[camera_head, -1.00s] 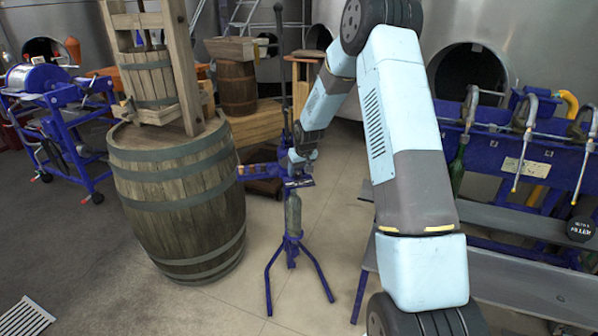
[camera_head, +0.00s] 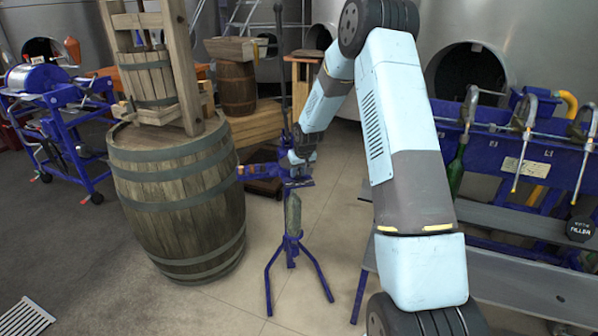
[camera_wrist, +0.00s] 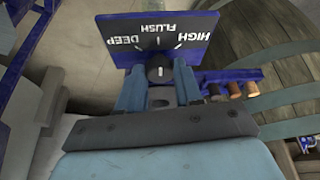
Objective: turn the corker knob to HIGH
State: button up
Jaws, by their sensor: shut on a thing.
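The blue floor corker (camera_head: 291,250) stands on splayed legs, with a green bottle (camera_head: 293,214) upright in it. Its dark blue dial plate (camera_wrist: 158,22) fills the top of the wrist view, with DEEP at left, FLUSH in the middle and HIGH at right, lettered upside down. The corker knob (camera_wrist: 158,72) sits below the plate's middle, with a small pale mark on it. My gripper (camera_wrist: 158,84) is shut on the knob, one blue finger on each side. It also shows at the corker's head in the head view (camera_head: 298,176). I cannot tell which label the knob points to.
A blue trough with several corks (camera_wrist: 234,89) juts out right of the knob. A large wooden barrel (camera_head: 180,190) stands close left of the corker. A filler bench (camera_head: 530,150) with a metal shelf is at right. Open floor lies in front.

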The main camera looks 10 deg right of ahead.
jog(key=shift+a+m, duration=0.1)
jog(key=shift+m, duration=0.3)
jog(key=shift+c, duration=0.2)
jog(key=shift+a+m+h, duration=0.15)
jog(key=shift+m+h, duration=0.45)
jog(key=shift+m, duration=0.5)
jog(key=shift+m+h, duration=0.6)
jog(key=shift+m, duration=1.3)
jog(key=shift+a, duration=0.1)
jog(key=o, duration=1)
jog(key=shift+o, duration=0.2)
jog(key=v, duration=1.3)
jog(key=shift+a+r, duration=0.15)
jog(key=shift+r, duration=0.2)
